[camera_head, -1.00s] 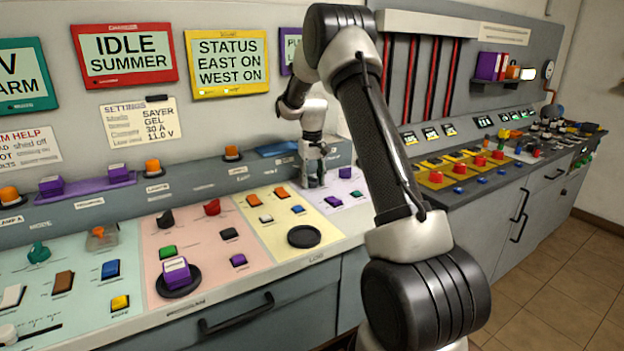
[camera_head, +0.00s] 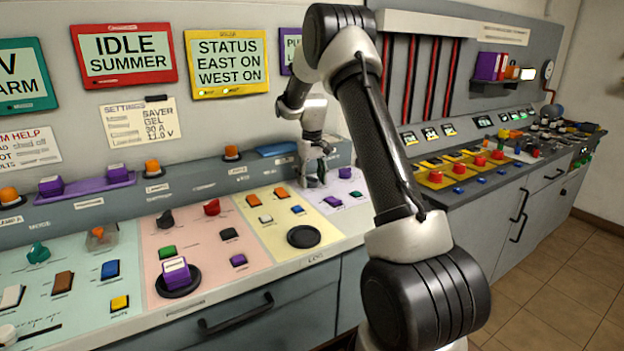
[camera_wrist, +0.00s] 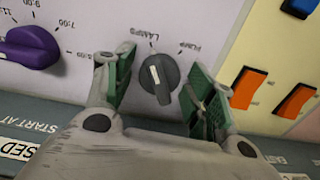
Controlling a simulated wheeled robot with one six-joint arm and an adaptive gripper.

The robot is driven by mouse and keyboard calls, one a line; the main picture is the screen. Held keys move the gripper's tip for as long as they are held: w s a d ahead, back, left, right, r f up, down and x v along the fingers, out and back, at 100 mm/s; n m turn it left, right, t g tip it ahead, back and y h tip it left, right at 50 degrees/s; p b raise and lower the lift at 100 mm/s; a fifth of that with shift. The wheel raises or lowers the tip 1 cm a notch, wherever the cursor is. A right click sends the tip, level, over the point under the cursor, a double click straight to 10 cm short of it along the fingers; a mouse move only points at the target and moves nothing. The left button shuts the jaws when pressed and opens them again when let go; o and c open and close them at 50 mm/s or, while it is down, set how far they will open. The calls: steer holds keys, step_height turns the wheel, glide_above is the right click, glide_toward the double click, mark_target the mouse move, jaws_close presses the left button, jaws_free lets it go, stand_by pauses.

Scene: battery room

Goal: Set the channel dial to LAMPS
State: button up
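The channel dial (camera_wrist: 158,78) is a dark grey round knob with a white pointer mark, on a pale panel in the wrist view. The LAMPS label (camera_wrist: 140,38) and the PUMPS label (camera_wrist: 190,53) are printed beside it, upside down here. The white mark lies on the LAMPS side of the knob and points roughly towards that word. My gripper (camera_wrist: 158,95) is open, one green-padded finger on each side of the dial, with gaps between pads and knob. In the head view my gripper (camera_head: 313,182) is over the pale lilac panel and hides the dial.
A purple knob (camera_wrist: 30,47) with clock times sits to one side of the dial in the wrist view. Orange switches (camera_wrist: 243,86) on a cream panel lie on the other side. The yellow status screen (camera_head: 228,63) reads EAST ON, WEST ON.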

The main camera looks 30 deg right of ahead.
mark_target(312, 177)
stand_by(0.3)
step_height(312, 177, up, 12)
stand_by(0.4)
stand_by(0.4)
